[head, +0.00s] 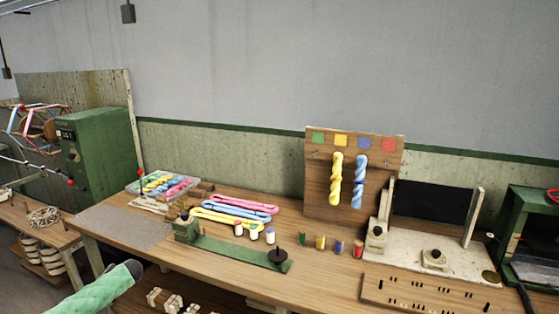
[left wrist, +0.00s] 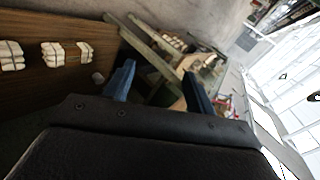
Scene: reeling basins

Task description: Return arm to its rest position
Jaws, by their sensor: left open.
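My left gripper (left wrist: 156,82) shows in the left wrist view with its two blue fingers well apart and nothing between them. Behind the fingers are the floor and a bench's legs. In the head view, my left arm (head: 95,293) in a green sleeve comes in at the bottom left, in front of the bench's near edge. Its dark end stays off the benchtop, and the fingers cannot be made out there. My right arm and gripper are not in view.
The wooden bench (head: 330,285) bears looped skeins (head: 240,208), a skein tray (head: 150,208), a green stand (head: 240,252) and small coloured spools (head: 320,241). A pegboard (head: 318,190) holds a yellow and a blue twisted skein. White bundles (head: 165,299) lie on a lower shelf.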

